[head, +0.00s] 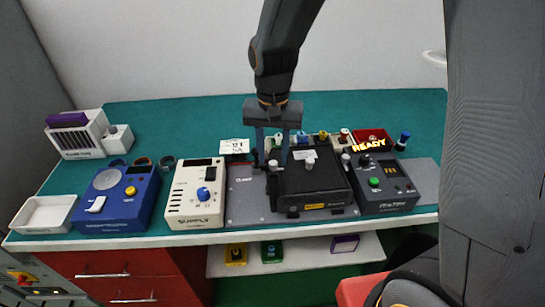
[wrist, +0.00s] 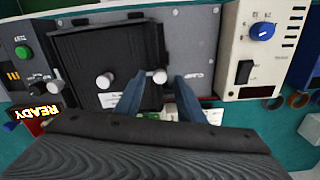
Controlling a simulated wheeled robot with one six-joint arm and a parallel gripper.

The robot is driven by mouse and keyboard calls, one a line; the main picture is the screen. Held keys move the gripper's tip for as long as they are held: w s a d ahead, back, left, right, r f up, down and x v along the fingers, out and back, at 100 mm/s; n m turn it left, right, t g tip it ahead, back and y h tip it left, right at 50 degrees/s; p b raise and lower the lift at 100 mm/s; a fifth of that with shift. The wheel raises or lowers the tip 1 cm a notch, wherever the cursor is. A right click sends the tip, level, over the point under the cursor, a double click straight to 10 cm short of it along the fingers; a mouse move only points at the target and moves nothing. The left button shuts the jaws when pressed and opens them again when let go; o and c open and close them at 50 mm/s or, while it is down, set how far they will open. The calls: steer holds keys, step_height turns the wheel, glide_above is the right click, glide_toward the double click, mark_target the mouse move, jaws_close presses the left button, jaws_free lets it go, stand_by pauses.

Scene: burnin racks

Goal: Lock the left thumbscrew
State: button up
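A black box-shaped unit (head: 315,185) sits on a grey plate on the bench. The left thumbscrew (head: 273,165) is a small pale knob at the unit's back left corner; it also shows in the wrist view (wrist: 160,76). A middle pale knob (head: 309,163) and a right pale knob (head: 345,158) stand in line with it. My gripper (head: 272,157) points down over the left thumbscrew. In the wrist view its two blue fingers (wrist: 159,84) are open, one on each side of the left thumbscrew, with gaps showing. Whether the thumbscrew is locked cannot be seen.
A cream supply box (head: 196,200) with a blue knob stands left of the unit. A black box with a green button (head: 386,192) and a READY sign stands right. Bench space at the back left is clear.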

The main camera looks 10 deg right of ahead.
mark_target(273, 162)
step_height(273, 162, up, 7)
steer(key=shift+f+b, duration=0.2)
steer(key=shift+b, duration=0.4)
